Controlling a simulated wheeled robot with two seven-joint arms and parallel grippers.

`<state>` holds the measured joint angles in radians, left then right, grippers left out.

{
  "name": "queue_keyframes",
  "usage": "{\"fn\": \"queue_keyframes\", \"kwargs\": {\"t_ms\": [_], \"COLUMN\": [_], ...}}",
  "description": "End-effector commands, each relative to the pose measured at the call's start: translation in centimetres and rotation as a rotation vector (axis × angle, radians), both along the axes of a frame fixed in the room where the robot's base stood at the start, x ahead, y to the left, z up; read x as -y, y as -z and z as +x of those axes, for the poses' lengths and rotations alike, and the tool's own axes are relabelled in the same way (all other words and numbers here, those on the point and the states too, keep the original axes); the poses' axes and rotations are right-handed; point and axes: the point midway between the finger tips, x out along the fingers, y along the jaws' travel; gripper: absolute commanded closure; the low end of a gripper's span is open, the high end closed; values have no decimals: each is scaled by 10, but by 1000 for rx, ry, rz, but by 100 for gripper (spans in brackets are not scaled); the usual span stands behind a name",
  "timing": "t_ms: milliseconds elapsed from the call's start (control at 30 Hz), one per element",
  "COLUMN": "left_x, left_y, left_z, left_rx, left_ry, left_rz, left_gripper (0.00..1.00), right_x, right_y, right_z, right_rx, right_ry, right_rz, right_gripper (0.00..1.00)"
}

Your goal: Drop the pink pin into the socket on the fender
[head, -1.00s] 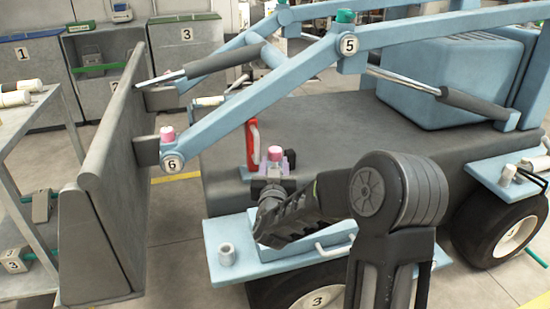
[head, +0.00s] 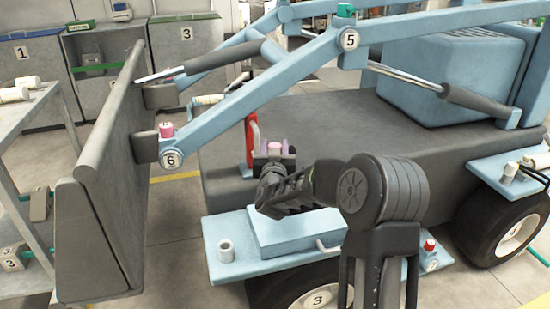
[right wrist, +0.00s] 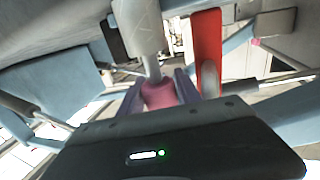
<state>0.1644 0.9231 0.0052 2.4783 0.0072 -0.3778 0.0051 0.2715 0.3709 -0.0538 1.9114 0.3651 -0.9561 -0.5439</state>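The pink pin (head: 274,149) is upright between the fingers of my right gripper (head: 274,158), above the fender at the machine's front. In the right wrist view, the gripper (right wrist: 160,98) is shut on its pink head (right wrist: 160,94), and a grey shaft (right wrist: 150,64) extends from it. The socket (head: 227,250) is a short pale open ring on the left end of the light-blue fender (head: 218,273). The held pin is above it and to its right in the picture, clear of it. My left gripper is out of view.
Another pink-topped pin (head: 166,130) is at joint 6 of the loader arm. A red lever (head: 252,140) stands just behind my gripper. A raised blue step block (head: 292,232) and a red-topped fitting (head: 430,246) are on the fender. The grey bucket (head: 105,190) is at left.

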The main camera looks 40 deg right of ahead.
Motion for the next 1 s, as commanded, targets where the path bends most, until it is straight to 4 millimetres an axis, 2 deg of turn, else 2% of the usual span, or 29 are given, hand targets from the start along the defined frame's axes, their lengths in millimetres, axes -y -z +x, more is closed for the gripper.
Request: {"fn": "queue_keyframes", "kwargs": {"t_ms": [667, 1000], "left_x": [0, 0], "left_y": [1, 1], "left_z": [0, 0], "left_rx": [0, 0], "left_ry": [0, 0], "left_rz": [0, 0], "left_gripper": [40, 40], "right_x": [3, 3], "right_y": [0, 0], "right_z": [4, 4], "right_rx": [0, 0], "right_ry": [0, 0], "right_rz": [0, 0], "right_gripper": [61, 89]}}
